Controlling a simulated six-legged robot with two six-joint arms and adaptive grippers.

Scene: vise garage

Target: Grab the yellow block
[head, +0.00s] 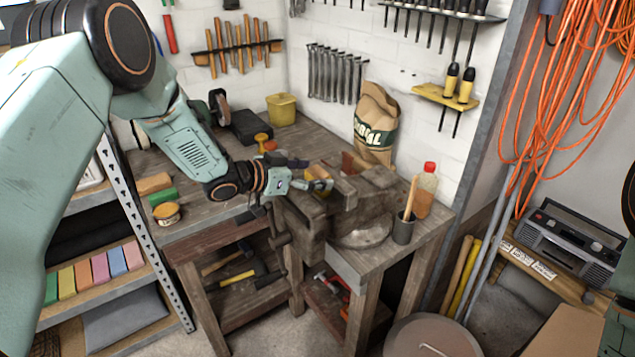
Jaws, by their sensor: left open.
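A yellow block (320,193) shows as a small patch at the jaws of the big vise (345,205). My left gripper (316,177) is open right over the block and hides part of it. I cannot tell whether its fingers touch the block or stand around it. My right gripper is not in view; only a piece of my right arm shows at the right edge.
Several coloured blocks (100,268) line the left shelf.

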